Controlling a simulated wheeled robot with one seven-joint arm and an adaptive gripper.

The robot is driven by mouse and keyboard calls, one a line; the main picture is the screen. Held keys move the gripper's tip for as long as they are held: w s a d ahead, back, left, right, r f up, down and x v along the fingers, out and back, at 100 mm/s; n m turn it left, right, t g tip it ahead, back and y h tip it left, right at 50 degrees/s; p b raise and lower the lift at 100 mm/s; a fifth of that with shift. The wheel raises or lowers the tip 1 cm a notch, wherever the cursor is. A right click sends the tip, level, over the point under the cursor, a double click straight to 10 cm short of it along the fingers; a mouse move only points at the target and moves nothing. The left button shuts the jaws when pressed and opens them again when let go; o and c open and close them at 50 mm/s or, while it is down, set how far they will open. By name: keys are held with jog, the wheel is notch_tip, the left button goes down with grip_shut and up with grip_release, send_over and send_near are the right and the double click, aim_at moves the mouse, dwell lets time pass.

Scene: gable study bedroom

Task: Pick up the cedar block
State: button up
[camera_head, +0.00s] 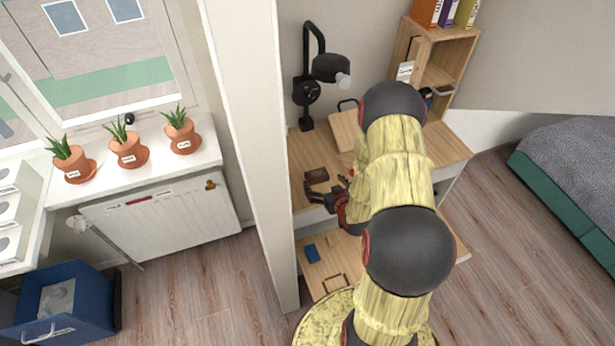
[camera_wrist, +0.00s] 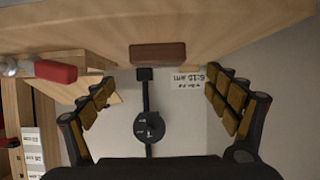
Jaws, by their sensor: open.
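The cedar block, a small reddish-brown block (camera_wrist: 158,54), lies on the light wooden desk top, centred in the upper part of the wrist view. In the head view a dark brown block (camera_head: 317,175) lies on the desk just beyond my gripper (camera_head: 327,188). In the wrist view my gripper (camera_wrist: 163,84) is open, with its padded fingers wide apart on either side. The block lies ahead of the gap between the fingertips and is not between them. Nothing is held.
A black desk lamp (camera_head: 307,90) stands behind the block; its base shows in the wrist view (camera_wrist: 145,74). A red-handled tool (camera_wrist: 50,71) and a leaning wooden board (camera_head: 343,130) are nearby. A shelf (camera_head: 449,58) stands at the back right. An open drawer (camera_head: 318,268) holds a blue item.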

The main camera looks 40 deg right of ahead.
aim_at(318, 175)
jog(key=b+x, duration=0.1)
jog(key=x, duration=0.5)
jog(key=shift+w+d+f+b, duration=0.2)
jog(key=shift+f+b, duration=0.15)
jog(key=shift+c, duration=0.8)
jog(key=c, duration=1.1)
jog(key=shift+r, duration=0.1)
